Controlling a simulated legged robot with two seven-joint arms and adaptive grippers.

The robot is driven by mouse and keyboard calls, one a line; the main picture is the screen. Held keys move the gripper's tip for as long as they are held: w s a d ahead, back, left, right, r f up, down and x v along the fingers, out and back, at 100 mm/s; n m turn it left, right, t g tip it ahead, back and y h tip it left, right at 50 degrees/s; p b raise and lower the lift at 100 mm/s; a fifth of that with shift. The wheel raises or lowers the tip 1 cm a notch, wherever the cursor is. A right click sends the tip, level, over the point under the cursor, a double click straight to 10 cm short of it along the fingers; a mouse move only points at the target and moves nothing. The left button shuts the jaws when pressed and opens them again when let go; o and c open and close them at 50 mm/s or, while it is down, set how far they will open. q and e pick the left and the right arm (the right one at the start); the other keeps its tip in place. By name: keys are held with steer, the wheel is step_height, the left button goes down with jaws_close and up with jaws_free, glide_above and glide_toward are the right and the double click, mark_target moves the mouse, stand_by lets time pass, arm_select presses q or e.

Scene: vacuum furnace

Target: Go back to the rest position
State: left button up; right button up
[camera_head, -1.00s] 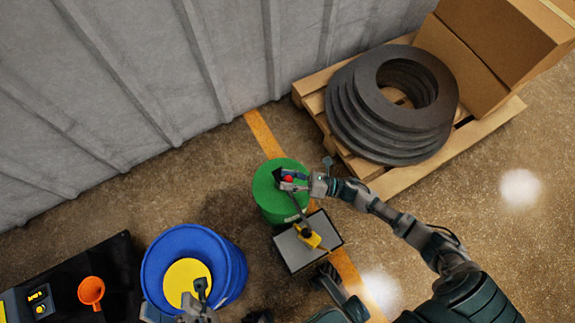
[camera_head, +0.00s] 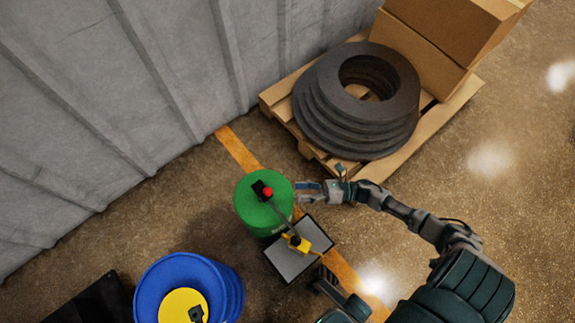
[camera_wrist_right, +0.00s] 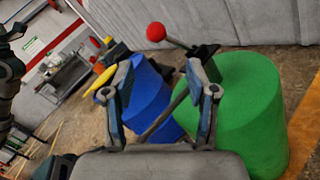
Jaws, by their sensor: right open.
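My right gripper (camera_head: 302,192) is open and empty, just right of the green barrel (camera_head: 246,205) in the head view. In the right wrist view its two fingers (camera_wrist_right: 163,105) stand apart with nothing between them. The red knob also shows in the right wrist view (camera_wrist_right: 156,32), beyond the fingers.
A blue barrel (camera_head: 228,290) with a yellow disc stands at the lower left. A grey box (camera_head: 287,262) with a yellow tool (camera_head: 298,243) is beside the green barrel. A pallet (camera_head: 440,123) holds stacked dark rings (camera_head: 400,125) and cardboard boxes (camera_head: 415,55). A corrugated wall (camera_head: 75,120) runs behind.

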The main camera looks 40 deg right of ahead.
steer(key=shift+s+d, duration=0.25)
stand_by(0.3)
